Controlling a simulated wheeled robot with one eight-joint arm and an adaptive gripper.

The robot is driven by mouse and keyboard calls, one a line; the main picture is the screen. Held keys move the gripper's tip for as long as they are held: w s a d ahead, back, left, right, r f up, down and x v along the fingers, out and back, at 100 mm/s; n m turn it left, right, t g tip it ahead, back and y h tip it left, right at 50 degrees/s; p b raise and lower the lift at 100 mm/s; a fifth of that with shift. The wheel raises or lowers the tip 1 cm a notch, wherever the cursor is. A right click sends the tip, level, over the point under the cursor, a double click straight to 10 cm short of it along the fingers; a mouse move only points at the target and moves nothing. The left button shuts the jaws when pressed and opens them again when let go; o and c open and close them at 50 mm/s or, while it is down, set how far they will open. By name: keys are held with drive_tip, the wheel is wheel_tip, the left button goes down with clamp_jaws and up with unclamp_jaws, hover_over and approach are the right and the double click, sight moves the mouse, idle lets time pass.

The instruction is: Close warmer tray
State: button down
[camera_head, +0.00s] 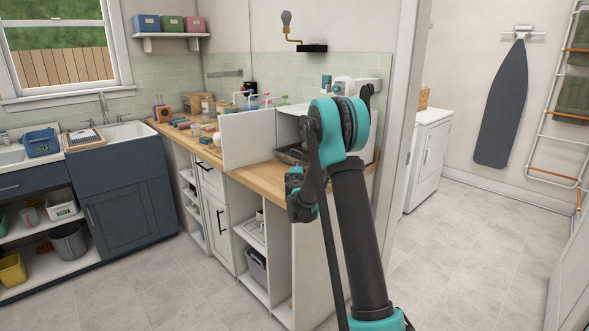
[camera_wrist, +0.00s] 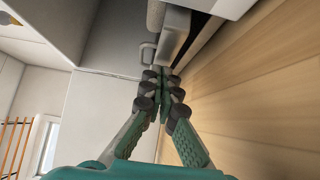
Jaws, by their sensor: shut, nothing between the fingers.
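The white warmer (camera_head: 290,118) stands on the wooden counter, mostly hidden behind my arm. A white panel, apparently its open door (camera_head: 248,138), stands out to the left. A dark tray (camera_head: 290,155) shows low at its front, partly covered by my arm. In the wrist view my gripper (camera_wrist: 160,78) is shut and empty, its fingertips together. A pale grey bar with rounded ends (camera_wrist: 174,35) lies just beyond the fingertips; I cannot tell whether they touch it.
The wooden counter (camera_wrist: 260,85) runs close along the gripper's right side in the wrist view. Bottles and small items (camera_head: 205,110) crowd the counter's far left part. A white washer or dryer (camera_head: 428,150) stands beyond the doorway. Floor in front is clear.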

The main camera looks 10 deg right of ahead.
drive_tip(key=shift+w+d, duration=0.75)
drive_tip(key=shift+d, duration=0.25)
drive_tip(key=shift+w+d, duration=0.7)
drive_tip(key=shift+d, duration=0.4)
